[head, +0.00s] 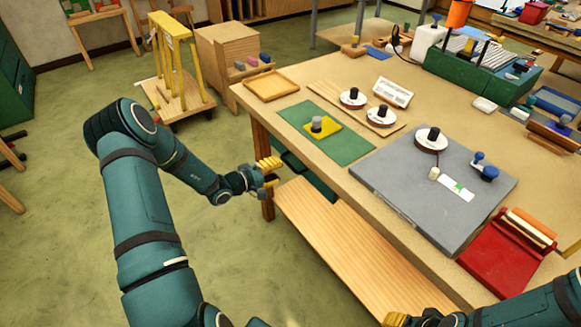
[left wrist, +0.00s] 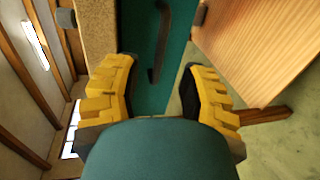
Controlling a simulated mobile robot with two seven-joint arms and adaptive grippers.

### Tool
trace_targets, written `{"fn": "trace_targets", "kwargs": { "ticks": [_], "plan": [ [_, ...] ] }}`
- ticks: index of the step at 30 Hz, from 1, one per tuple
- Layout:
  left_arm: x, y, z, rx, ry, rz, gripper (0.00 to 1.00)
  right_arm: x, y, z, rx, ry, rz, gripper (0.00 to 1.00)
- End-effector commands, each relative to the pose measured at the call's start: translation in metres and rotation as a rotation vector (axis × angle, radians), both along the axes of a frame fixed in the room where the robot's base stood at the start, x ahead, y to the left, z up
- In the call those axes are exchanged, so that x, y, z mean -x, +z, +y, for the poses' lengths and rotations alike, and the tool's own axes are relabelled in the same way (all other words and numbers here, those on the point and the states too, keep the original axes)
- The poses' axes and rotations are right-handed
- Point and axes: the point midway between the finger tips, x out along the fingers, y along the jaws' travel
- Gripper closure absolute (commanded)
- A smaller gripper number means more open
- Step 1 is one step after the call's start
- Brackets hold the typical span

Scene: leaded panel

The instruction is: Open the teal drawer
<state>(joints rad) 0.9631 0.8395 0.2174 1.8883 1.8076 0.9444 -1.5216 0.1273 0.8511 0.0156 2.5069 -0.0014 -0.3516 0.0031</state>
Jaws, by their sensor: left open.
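The teal drawer (head: 313,180) is under the workbench top at its left end, mostly hidden by the tabletop and bench leg in the head view. In the left wrist view the teal drawer front (left wrist: 180,55) lies straight ahead, with a dark bar handle (left wrist: 158,45) on it. My left gripper (head: 275,172) is beside the bench's left end, open and empty. In the left wrist view its yellow fingers (left wrist: 158,78) stand on either side of the handle's line, seemingly short of it. My right gripper (head: 410,318) shows only partly at the bottom edge.
The wooden workbench (head: 335,85) carries a green mat (head: 345,150), a grey board (head: 385,185) and a red tray (head: 495,260). A wooden lower shelf (head: 340,240) runs below the drawer. The floor left of the bench is clear near my left gripper.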

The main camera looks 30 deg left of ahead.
Motion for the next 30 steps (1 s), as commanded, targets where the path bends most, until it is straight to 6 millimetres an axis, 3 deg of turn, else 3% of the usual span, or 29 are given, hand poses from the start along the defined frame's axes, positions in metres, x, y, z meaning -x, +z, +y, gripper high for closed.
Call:
{"fn": "trace_targets", "kwargs": {
  "ticks": [9,23,24,27,30],
  "plan": [
    [-0.044,-0.011,-0.019,-0.001,-0.002,0.0,0.59,-0.002,-0.007,0.0,0.0,-0.001,-0.004,0.53],
    [-0.053,-0.012,-0.022,0.001,-0.001,0.001,0.56,-0.002,-0.008,0.0,0.001,-0.001,-0.005,0.53],
    [-0.053,-0.012,-0.022,0.001,-0.001,0.001,0.7,-0.002,-0.008,0.0,0.001,-0.001,-0.005,0.53],
    [-0.053,-0.012,-0.022,0.001,-0.001,0.001,1.0,-0.002,-0.008,0.0,0.001,0.0,-0.004,0.53],
    [-0.053,-0.012,-0.022,0.001,-0.001,0.001,1.0,-0.002,-0.008,0.0,0.001,0.0,-0.004,0.53]
  ]
}}
